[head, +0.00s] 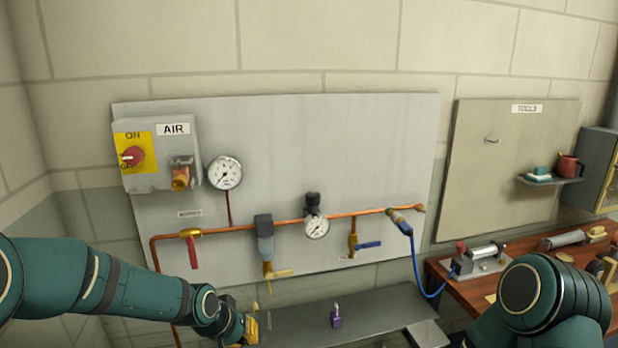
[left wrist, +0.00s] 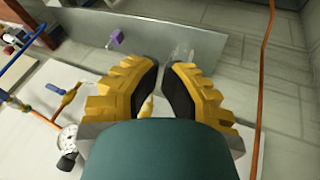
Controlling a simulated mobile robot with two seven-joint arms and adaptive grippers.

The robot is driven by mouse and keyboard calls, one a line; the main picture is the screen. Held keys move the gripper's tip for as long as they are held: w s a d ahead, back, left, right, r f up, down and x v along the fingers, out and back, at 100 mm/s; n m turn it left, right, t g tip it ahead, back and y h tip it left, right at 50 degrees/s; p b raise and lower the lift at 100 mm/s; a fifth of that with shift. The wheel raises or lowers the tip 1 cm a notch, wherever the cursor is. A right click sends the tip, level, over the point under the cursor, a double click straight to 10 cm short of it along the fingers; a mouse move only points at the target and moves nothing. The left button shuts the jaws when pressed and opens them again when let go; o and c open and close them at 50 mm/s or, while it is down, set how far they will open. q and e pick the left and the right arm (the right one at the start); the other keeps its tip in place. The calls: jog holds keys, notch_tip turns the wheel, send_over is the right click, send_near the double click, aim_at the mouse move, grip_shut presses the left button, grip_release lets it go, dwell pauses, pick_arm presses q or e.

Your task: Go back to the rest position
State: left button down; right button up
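My left arm comes in from the lower left, and my left gripper (head: 250,330) is near the bottom of the head view, in front of the grey ledge and left of the purple padlock. In the left wrist view its yellow fingers (left wrist: 162,75) stand apart with a gap between their dark pads, and I see nothing held. Their inner ends are partly hidden by my wrist. My right arm shows at the lower right of the head view, but its gripper is out of view.
The grey ledge (head: 385,312) holds a purple padlock (head: 336,316), also in the left wrist view (left wrist: 116,38). Behind is a panel (head: 320,130) with copper pipes, a red valve handle (head: 192,252) and gauges. A wooden bench (head: 520,250) with tools is at right.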

pick_arm(q)
jog(key=s+d+f+g+b, duration=0.1)
jog(key=s+d+f, duration=0.1)
jog(key=s+f, duration=0.8)
jog(key=s+d+f+g+b, duration=0.1)
jog(key=s+d+f+b, duration=0.1)
jog(key=s+f, duration=0.8)
notch_tip(320, 180, down, 4)
jog(key=shift+s+r+n+g, duration=0.1)
jog(key=shift+s+n+g, duration=0.05)
jog(key=shift+n+g, duration=0.25)
